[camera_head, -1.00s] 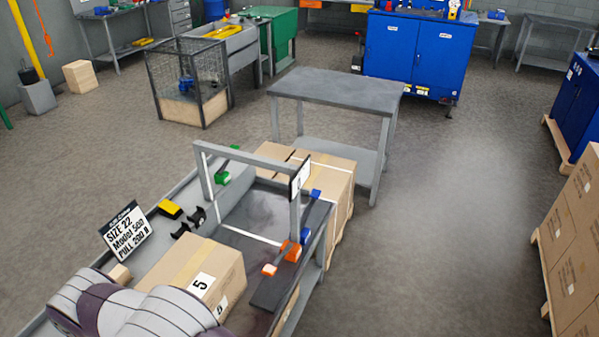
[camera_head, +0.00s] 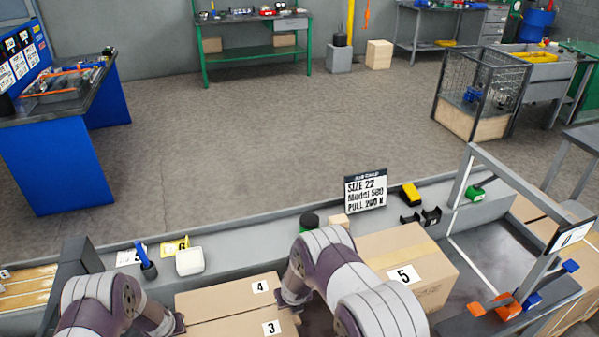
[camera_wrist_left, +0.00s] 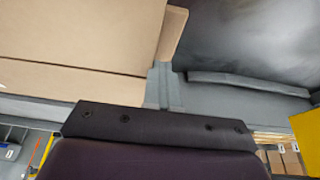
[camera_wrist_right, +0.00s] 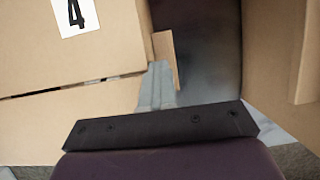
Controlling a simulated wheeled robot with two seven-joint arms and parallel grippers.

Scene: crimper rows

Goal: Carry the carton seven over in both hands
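No label in view reads 7. Cardboard cartons marked 4 (camera_head: 225,295) and 3 (camera_head: 235,327) lie between my arms in the head view, with a dark seam between them; I cannot tell whether they are separate. My left gripper (camera_wrist_left: 165,88) is at their left end and my right gripper (camera_wrist_right: 155,88) at their right end. In each wrist view the grey fingers look close together beside a tan tab; their grip is unclear. The 4 label also shows in the right wrist view (camera_wrist_right: 75,14). A carton marked 5 (camera_head: 425,255) stands right of my right arm.
A grey bench (camera_head: 265,228) runs behind the cartons. It bears a size card (camera_head: 365,192), a white dish (camera_head: 190,262) and a yellow block (camera_head: 410,194). A grey frame with a sign (camera_head: 570,232) rises at the right. Open floor lies beyond.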

